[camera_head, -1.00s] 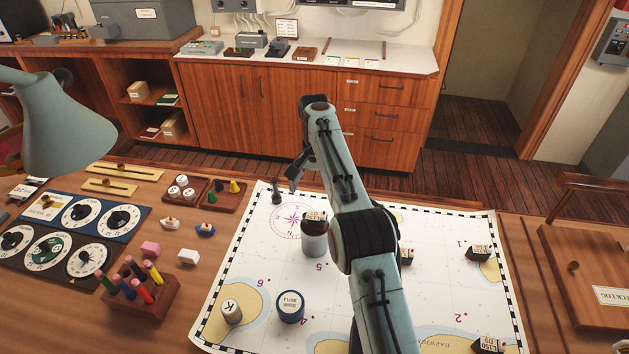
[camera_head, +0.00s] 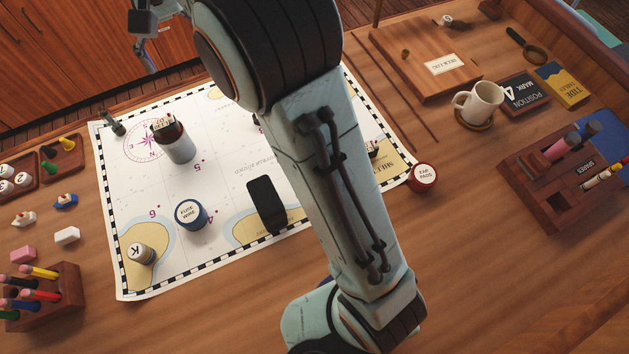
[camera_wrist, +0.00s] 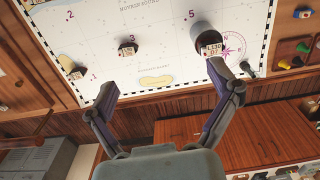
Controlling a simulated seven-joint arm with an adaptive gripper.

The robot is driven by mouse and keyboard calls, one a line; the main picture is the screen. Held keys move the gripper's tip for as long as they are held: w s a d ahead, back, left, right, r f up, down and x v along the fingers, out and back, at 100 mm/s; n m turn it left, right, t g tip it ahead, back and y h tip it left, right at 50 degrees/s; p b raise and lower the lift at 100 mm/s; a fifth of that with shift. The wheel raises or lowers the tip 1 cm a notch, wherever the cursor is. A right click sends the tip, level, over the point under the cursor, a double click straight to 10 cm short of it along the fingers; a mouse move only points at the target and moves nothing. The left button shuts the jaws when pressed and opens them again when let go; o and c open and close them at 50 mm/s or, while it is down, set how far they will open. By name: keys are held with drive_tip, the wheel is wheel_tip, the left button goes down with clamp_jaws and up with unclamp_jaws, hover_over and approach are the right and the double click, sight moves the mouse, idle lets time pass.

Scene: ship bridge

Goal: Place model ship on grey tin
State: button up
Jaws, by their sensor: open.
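The grey tin (camera_head: 179,150) stands upright on the chart, near the compass rose. In the head view my gripper (camera_head: 144,58) is beyond the chart's back edge, apart from the tin and ship. Other labelled blocks lie on the chart in the wrist view, near 3 (camera_wrist: 128,50) and 1 (camera_wrist: 76,72).
A blue fuse wire tin (camera_head: 190,214) and a "K" cylinder (camera_head: 141,253) stand on the chart (camera_head: 128,200). A red ear pads tin (camera_head: 423,178) is at its right edge. A mug (camera_head: 483,100) stands farther right. The front wood is mostly clear; my arm hides part of the chart.

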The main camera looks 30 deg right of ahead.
drive_tip(key=s+d+r, duration=0.1)
drive_tip(key=s+d, duration=0.4)
drive_tip(key=s, duration=0.5)
drive_tip(key=s+d+f, duration=0.1)
drive_tip(key=s+f, duration=0.3)
drive_tip(key=s, duration=0.5)
drive_tip(key=s+d+f, duration=0.2)
drive_tip(key=s+f, duration=0.2)
drive_tip(key=s, duration=0.6)
drive_tip(key=shift+n+y, duration=0.3)
drive_tip(key=shift+y, duration=0.1)
